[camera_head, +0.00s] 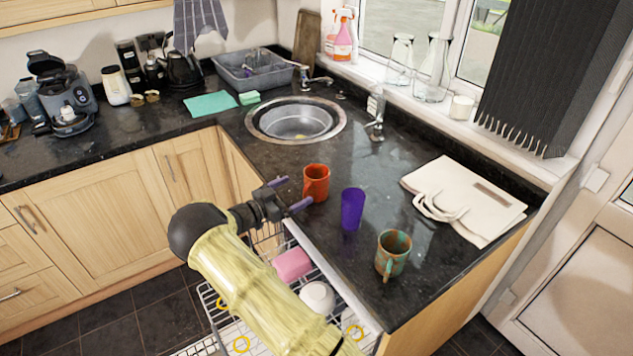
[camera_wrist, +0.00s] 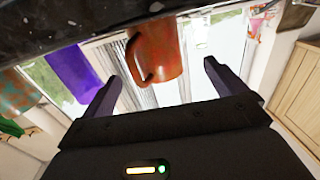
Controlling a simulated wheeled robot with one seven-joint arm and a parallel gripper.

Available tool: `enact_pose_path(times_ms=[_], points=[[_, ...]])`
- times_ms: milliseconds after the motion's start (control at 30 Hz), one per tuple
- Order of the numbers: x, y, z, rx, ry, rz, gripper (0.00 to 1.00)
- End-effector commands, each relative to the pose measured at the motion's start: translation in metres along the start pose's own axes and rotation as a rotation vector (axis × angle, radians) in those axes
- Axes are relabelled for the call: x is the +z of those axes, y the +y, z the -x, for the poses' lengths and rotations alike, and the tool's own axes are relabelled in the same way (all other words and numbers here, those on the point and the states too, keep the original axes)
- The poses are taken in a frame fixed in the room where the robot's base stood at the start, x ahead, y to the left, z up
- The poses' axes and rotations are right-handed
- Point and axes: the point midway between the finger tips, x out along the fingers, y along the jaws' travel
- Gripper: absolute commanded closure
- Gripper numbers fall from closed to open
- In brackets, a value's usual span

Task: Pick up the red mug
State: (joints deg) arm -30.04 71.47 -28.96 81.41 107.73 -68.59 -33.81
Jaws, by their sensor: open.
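The red mug (camera_head: 316,183) is orange-red and stands upright on the dark granite counter near its front edge. In the wrist view the mug (camera_wrist: 163,55) appears upside down, between and beyond the two fingers, with its handle towards the left finger. My gripper (camera_head: 290,194) is open and empty, just left of the mug at the counter edge. In the wrist view its fingertips (camera_wrist: 162,72) are spread wide on either side of the mug. I see no clear contact.
A purple cup (camera_head: 352,208) stands close to the right of the mug, then a green-brown mug (camera_head: 393,254). A cream bag (camera_head: 465,200) lies further right. The sink (camera_head: 297,121) is behind. An open dishwasher rack (camera_head: 248,318) with dishes is below my arm.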

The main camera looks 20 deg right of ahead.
Motion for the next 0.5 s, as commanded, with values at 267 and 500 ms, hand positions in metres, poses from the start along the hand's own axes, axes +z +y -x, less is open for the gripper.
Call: enact_pose_path(times_ms=[267, 500], points=[[0.001, 0.0, -0.022, 0.001, -0.001, 0.001, 0.04], [0.0, 0.001, -0.022, 0.001, -0.001, 0.001, 0.04]])
